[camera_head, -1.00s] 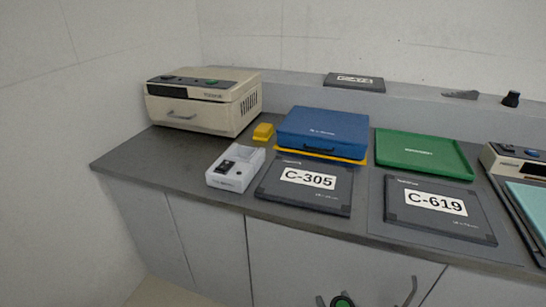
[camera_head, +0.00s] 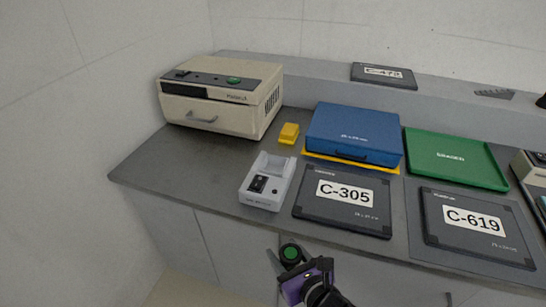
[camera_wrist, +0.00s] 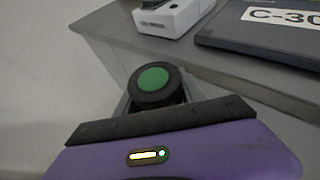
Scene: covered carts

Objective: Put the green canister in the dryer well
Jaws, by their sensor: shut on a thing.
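The green canister (camera_head: 290,252) is a dark cylinder with a green disc on its top. My gripper (camera_head: 288,262) is shut on it, in front of the counter's front edge at the bottom of the head view. In the wrist view the canister (camera_wrist: 153,80) shows its top between my fingers, which are mostly hidden behind the purple gripper body. No dryer well can be made out for certain. A small white device (camera_head: 260,199) with a raised cradle and a dark switch panel stands near the counter's front edge, beyond the canister. A beige drawer unit (camera_head: 225,113) stands at the back left.
Flat dark covers marked C-305 (camera_head: 343,216) and C-619 (camera_head: 475,243) lie along the front. A blue case (camera_head: 353,130) on a yellow tray, a green tray (camera_head: 455,183) and a yellow block (camera_head: 289,132) lie behind. The counter (camera_head: 180,170) is bare at left.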

